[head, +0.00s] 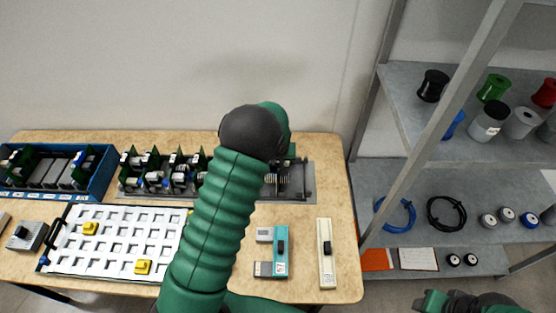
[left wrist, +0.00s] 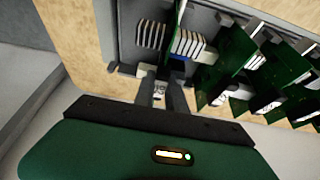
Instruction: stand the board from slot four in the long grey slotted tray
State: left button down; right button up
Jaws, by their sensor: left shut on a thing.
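The long grey slotted tray (head: 311,184) lies along the back of the table, with several green boards (head: 152,165) standing in its left part. My left arm crosses in front of it and hides its middle and the left gripper's fingers in the head view. In the left wrist view my left gripper (left wrist: 161,94) is shut on a green board (left wrist: 184,14) by a pale part at its near edge. The board is at the tray, beside other standing boards (left wrist: 240,50); whether it is seated in a slot I cannot tell. My right gripper (head: 440,300) is partly visible at bottom right, apart from the table.
A blue tray (head: 98,183) with boards and empty slots stands at the left. A white grid panel (head: 120,240) with yellow blocks lies in front. A teal device (head: 280,252) and a cream strip (head: 326,255) lie at front right. A metal shelf (head: 440,180) stands right.

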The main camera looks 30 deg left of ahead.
pick_arm(q)
jog(key=c, duration=1.2)
grip_release()
jog(key=shift+o, duration=0.2)
jog(key=shift+r+p, duration=1.65)
jog(key=shift+r, duration=0.45)
notch_tip(320, 180, up, 7)
jog(key=p, duration=0.5)
jog(key=shift+f, duration=0.15)
